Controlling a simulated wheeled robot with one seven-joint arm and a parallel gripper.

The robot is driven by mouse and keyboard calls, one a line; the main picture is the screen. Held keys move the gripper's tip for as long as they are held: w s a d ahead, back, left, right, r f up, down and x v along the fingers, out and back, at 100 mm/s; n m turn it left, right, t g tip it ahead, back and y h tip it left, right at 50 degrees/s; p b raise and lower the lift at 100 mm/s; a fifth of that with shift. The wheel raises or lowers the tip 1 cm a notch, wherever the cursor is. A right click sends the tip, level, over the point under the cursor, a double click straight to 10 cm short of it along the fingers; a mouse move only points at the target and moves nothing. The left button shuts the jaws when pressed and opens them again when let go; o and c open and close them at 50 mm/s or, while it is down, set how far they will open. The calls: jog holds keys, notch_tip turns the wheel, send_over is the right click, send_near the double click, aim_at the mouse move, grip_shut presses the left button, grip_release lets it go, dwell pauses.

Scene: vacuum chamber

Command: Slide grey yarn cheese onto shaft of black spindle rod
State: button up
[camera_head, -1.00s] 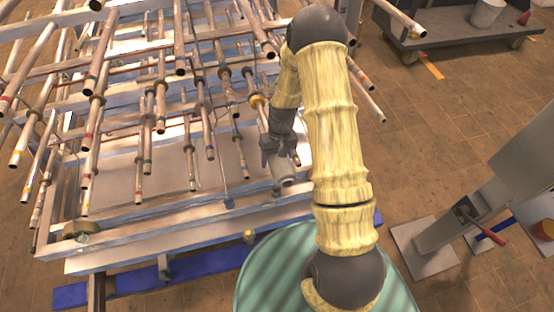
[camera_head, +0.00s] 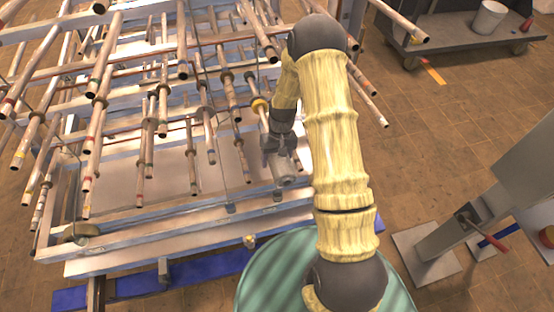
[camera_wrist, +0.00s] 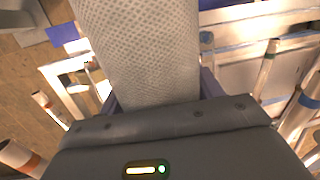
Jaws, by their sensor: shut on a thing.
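The grey yarn cheese (camera_head: 285,172) is held in my gripper (camera_head: 281,152), low at the right front of the rod frame. In the wrist view the cheese (camera_wrist: 140,45) is a pale, mesh-textured cylinder, pointing up and away from my gripper (camera_wrist: 158,105). Its bore is not visible. My gripper is shut on it. The cheese is clear of the rods, not around any of them. Several spindle rods with coloured bands (camera_head: 236,100) stick out of the frame toward me. I cannot tell which one is the black spindle rod.
The metal frame's lower ledge (camera_head: 180,235) runs below the rods, with blue strips (camera_head: 200,267) under it. A green round top (camera_head: 270,270) is in front. A cart (camera_head: 460,38) with a bucket (camera_head: 489,17) stands at the back right.

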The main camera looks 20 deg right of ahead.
jog(key=shift+w+f+b, duration=0.15)
jog(key=shift+w+b, duration=0.2)
jog(key=shift+w, duration=1.05)
jog(key=shift+w+f+b, duration=0.1)
jog(key=shift+w+b, duration=0.2)
jog(key=shift+w, duration=1.1)
jog(key=shift+w+d+r+b, duration=0.1)
jog(key=shift+w+b, duration=0.35)
jog(key=shift+w, duration=0.8)
jog(key=shift+s, duration=0.95)
jog(key=shift+s+p, duration=0.35)
jog(key=shift+s, duration=0.75)
jog(key=shift+s+r, duration=0.15)
jog(key=shift+s, duration=1.55)
jog(key=shift+s+r, duration=0.15)
jog(key=shift+s, duration=1.5)
